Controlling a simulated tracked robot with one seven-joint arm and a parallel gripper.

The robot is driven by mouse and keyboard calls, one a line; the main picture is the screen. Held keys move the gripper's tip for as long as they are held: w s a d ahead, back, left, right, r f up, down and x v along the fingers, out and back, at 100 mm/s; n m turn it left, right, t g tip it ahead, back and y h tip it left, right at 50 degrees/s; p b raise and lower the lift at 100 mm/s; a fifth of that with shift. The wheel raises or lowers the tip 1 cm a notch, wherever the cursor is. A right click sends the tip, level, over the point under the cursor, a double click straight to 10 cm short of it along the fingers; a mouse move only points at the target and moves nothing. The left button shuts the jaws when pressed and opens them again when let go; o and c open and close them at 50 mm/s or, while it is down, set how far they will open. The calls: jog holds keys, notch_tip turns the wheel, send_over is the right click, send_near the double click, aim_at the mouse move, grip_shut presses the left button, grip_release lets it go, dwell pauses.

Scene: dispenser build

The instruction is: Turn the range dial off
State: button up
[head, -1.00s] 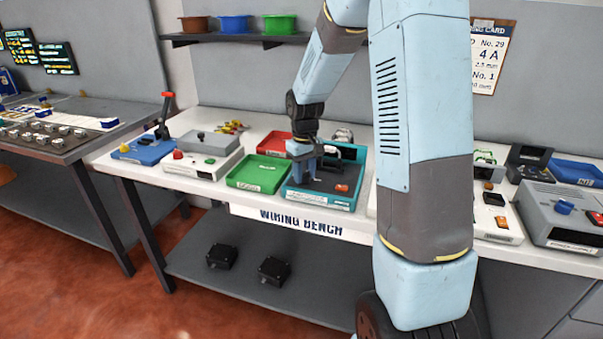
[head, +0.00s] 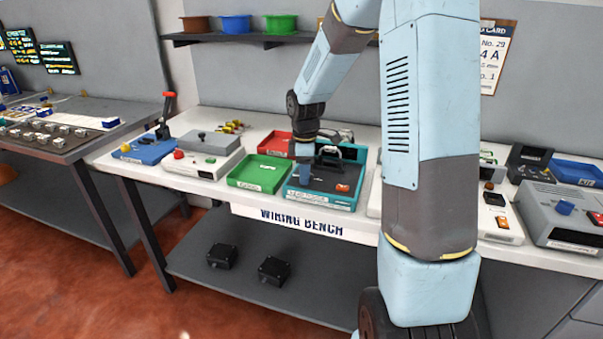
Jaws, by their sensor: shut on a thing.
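A teal tester (head: 347,205) with a dark top panel stands at the front of the white bench. It has an orange switch (head: 343,187) at its right and a black handle-like part at the back. My gripper (head: 304,176) points down at the left part of this panel, shut on what appears to be the range dial. The dial is mostly hidden by the gripper, so its pointer and markings cannot be read.
A green tray (head: 258,174) sits close to the left of the tester, with a red tray (head: 276,144) behind. Further left is a grey box (head: 203,160) with a red knob. A grey power unit (head: 560,215) stands far right.

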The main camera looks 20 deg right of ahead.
jog(key=n, duration=0.5)
jog(key=shift+w+d+r, duration=0.1)
jog(key=shift+w+d, duration=0.05)
jog(key=shift+n, duration=0.4)
jog(key=o, duration=0.8)
jog(key=shift+w, duration=0.1)
jog(key=shift+c, duration=0.2)
jog(key=shift+o, duration=1.3)
notch_tip(320, 180, up, 14)
jog(key=shift+f, duration=0.25)
